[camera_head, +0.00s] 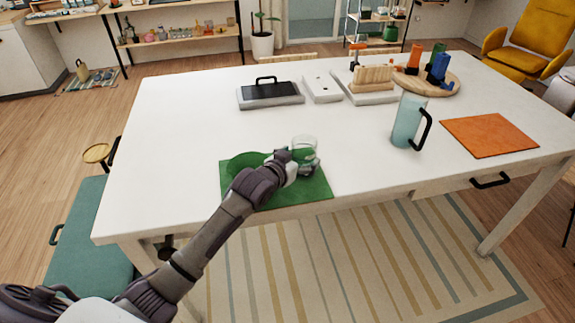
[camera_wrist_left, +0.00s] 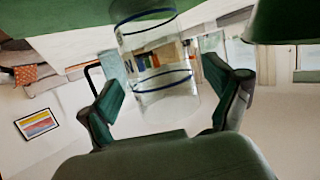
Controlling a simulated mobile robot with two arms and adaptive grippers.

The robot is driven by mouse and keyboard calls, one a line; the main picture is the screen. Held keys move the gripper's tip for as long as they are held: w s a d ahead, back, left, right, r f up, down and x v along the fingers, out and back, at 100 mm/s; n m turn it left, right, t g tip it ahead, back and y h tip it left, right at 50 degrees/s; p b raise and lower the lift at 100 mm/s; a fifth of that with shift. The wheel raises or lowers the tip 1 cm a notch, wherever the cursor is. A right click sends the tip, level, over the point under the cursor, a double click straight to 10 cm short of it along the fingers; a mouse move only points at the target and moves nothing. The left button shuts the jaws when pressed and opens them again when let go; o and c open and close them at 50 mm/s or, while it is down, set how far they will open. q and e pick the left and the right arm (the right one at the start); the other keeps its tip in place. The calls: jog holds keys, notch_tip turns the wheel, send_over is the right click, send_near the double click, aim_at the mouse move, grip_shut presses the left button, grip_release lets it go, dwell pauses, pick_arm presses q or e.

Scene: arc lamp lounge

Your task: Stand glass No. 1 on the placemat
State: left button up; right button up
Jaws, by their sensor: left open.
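A clear glass (camera_head: 305,150) with dark blue rings stands upright at the right part of the green placemat (camera_head: 312,190), near the table's front edge. Its base is partly hidden, so I cannot tell fully whether it touches the mat. My left gripper (camera_head: 293,164) is at the glass. In the left wrist view, which is upside down, the open fingers (camera_wrist_left: 165,75) are on either side of the glass (camera_wrist_left: 160,95), with small gaps visible. No number on the glass is readable. My right gripper is out of view.
A dark green bowl-like object (camera_head: 243,162) sits on the mat left of the glass. The table's left side is clear.

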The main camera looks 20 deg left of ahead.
pick_arm(q)
jog(key=v, duration=0.9)
jog(key=shift+s+r+b, duration=0.15)
jog(key=shift+s+b, duration=0.1)
jog(key=shift+b, duration=0.15)
jog(key=s+d+f+g+y, duration=0.1)
jog(key=s+f+g, duration=0.35)
jog(key=s, duration=0.55)
jog(key=s+f+g+y, duration=0.1)
jog(key=s+f+g, duration=0.3)
jog(key=s, duration=0.7)
jog(key=s+d+f+g+y, duration=0.1)
jog(key=s+f+g, duration=0.1)
jog(key=s+f, duration=0.6)
jog(key=s+f+g, duration=0.2)
jog(key=s+f, duration=0.1)
jog(key=f, duration=2)
jog(key=s+a+f, duration=0.3)
jog(key=s+f, duration=1.4)
jog(key=shift+s+f+g, duration=0.15)
jog(key=shift+f+g, duration=0.15)
jog(key=shift+g, duration=0.15)
